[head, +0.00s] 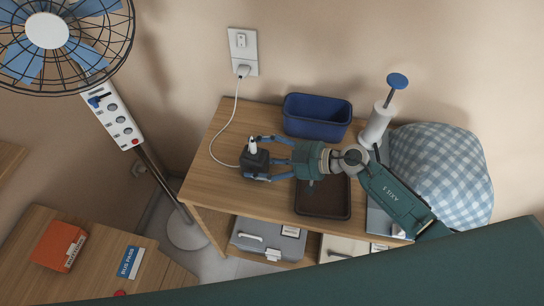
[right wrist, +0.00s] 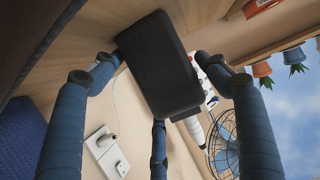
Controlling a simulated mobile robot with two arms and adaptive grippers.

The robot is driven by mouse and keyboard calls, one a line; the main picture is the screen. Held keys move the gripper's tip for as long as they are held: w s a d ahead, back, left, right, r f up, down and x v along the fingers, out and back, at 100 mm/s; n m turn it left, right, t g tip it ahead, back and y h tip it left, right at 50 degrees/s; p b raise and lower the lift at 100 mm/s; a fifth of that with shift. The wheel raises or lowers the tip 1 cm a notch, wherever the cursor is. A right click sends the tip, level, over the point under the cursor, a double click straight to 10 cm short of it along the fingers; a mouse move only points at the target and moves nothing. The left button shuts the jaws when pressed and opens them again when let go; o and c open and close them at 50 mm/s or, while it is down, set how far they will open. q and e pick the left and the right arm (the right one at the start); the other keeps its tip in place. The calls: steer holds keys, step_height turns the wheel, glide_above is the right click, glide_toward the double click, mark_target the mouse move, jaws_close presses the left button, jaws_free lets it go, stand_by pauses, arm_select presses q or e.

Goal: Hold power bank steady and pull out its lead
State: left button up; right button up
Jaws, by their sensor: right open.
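The power bank (head: 258,160) is a dark block near the left end of the wooden shelf top. It also shows large and black in the right wrist view (right wrist: 158,65). A white plug (head: 253,146) sits at its far side and shows at its lower right in the right wrist view (right wrist: 194,130). The white lead (head: 225,120) loops from the wall socket (head: 243,50) down to the power bank's left side. My right gripper (head: 261,158) is open, with its blue fingers spread around the power bank. Contact cannot be told. My left gripper is not in view.
A blue bin (head: 317,117) stands behind my right gripper, and a dark tray (head: 323,213) lies in front.

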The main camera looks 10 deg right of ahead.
steer(key=shift+w+a+f, duration=0.1)
steer(key=shift+w+a, duration=0.05)
steer(key=shift+a, duration=0.15)
steer(key=shift+c, duration=0.8)
steer(key=c, duration=1)
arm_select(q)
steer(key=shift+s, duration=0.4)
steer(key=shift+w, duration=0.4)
